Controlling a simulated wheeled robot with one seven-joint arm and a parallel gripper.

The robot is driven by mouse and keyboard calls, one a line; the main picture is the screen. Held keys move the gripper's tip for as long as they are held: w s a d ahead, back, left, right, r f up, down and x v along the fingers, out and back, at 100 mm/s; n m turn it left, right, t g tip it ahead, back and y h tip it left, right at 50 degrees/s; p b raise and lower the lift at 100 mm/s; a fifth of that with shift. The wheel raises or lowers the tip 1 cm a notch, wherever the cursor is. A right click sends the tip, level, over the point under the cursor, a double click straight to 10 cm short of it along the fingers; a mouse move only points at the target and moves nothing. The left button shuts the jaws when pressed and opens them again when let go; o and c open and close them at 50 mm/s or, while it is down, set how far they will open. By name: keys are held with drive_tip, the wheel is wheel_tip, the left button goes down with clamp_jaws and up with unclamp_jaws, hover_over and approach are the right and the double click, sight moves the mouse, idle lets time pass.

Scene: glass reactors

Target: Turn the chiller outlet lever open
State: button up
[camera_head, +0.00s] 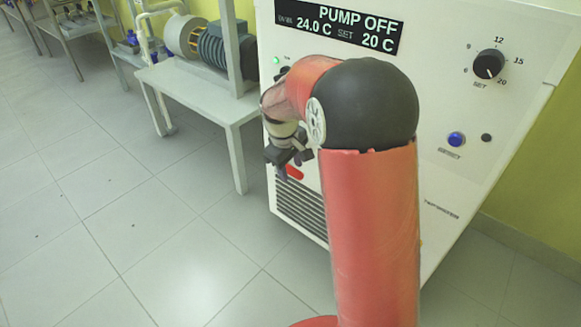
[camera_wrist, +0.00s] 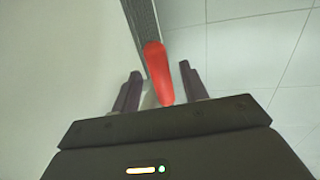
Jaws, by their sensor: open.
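The chiller (camera_head: 455,85) is a large white cabinet with a display reading PUMP OFF, 24.0 C and SET 20 C. A red lever (camera_head: 294,173) shows low on its front, partly hidden by my gripper and arm. In the wrist view the red lever (camera_wrist: 159,75) lies between my two dark fingers, pointing up the picture. My gripper (camera_wrist: 158,78) is open, with a gap visible on the lever's right side; contact on the left is hard to tell. In the head view my gripper (camera_head: 290,165) is at the cabinet's front left, just by the lever.
A black SET knob (camera_head: 488,64) and a blue button (camera_head: 456,139) are on the chiller's right side. A dark vent grille (camera_head: 300,210) is below the lever. A white bench (camera_head: 195,92) with a motor (camera_head: 212,47) stands to the left. The tiled floor (camera_head: 130,230) in front is clear.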

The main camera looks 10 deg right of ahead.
clamp_jaws()
idle(0.3)
drive_tip(key=shift+r+p, duration=0.15)
drive_tip(key=shift+p, duration=0.15)
